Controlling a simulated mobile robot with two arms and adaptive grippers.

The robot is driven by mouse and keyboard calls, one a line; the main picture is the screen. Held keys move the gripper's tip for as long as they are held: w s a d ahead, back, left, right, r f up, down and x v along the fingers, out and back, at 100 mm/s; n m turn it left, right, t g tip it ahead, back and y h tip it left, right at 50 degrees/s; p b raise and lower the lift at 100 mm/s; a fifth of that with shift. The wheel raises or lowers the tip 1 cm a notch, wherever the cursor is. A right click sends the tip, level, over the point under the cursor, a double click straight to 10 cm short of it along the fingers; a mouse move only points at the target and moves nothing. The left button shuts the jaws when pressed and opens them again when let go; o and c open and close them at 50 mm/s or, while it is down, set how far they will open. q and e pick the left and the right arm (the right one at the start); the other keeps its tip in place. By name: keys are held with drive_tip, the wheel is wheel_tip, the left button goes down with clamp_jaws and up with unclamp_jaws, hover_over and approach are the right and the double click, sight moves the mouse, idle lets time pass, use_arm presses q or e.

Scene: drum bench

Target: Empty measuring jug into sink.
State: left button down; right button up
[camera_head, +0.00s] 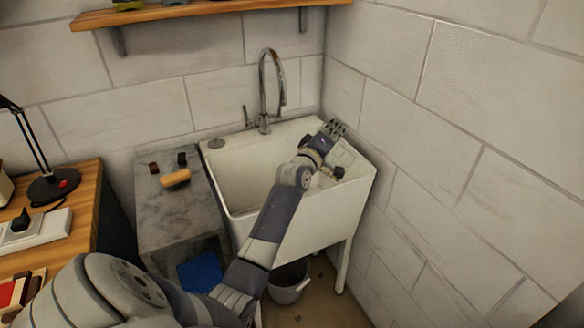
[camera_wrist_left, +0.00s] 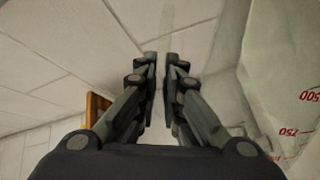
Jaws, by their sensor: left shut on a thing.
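The white sink (camera_head: 357,188) stands in the corner with a curved metal tap (camera_head: 264,95) at its back. My left gripper (camera_head: 334,128) is over the sink's right side, near the back wall. In the left wrist view the left gripper (camera_wrist_left: 160,60) has its fingers nearly together on a thin pale strip, which seems to be the jug's handle. The clear measuring jug (camera_wrist_left: 265,70), with red 500 and 750 marks, fills the right of that view and looks tilted. In the head view the jug is hard to make out. Its contents cannot be told. My right gripper is not in view.
A grey stone counter (camera_head: 160,225) left of the sink holds a yellow-brown sponge or brush (camera_head: 176,178) and small dark items. A bucket (camera_head: 289,283) stands under the sink. A wooden shelf (camera_head: 200,8) is above. The tiled wall closes the right side.

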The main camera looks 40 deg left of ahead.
use_arm(q)
drive_tip(key=shift+s+a+r+n, duration=0.1)
drive_tip(key=shift+a+n, duration=0.3)
drive_tip(key=shift+a, duration=0.3)
